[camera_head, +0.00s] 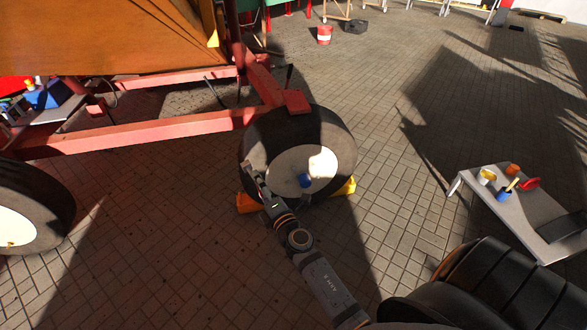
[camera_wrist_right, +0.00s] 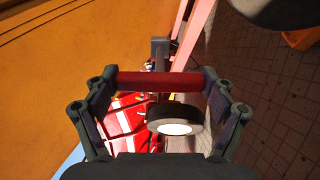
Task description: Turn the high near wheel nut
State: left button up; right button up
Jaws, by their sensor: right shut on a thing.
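The near wheel (camera_head: 335,135) is a black tyre with a pale hub disc under the red trailer frame. A blue piece (camera_head: 305,181) sits on the middle of the hub; individual wheel nuts are too small to make out. My right gripper (camera_head: 257,182) is at the left side of this wheel, in front of the tyre. In the right wrist view it is shut on a red bar (camera_wrist_right: 158,79), which lies crosswise between the two fingers. Whether the bar touches a nut I cannot tell. My left gripper is not in view.
Orange-yellow chocks (camera_head: 248,203) sit at the wheel's foot. Another wheel (camera_head: 30,210) is at the left. A low grey table (camera_head: 535,225) with cups and small coloured items stands at the right. The paving between wheel and table is open.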

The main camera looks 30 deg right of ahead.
jog(key=w+d+b, duration=0.3)
jog(key=w, duration=0.8)
jog(key=w+d+b, duration=0.3)
jog(key=w+d, duration=0.1)
jog(key=w, duration=0.8)
jog(key=shift+d+b, duration=0.25)
jog(key=shift+b, duration=0.15)
dwell(0.4)
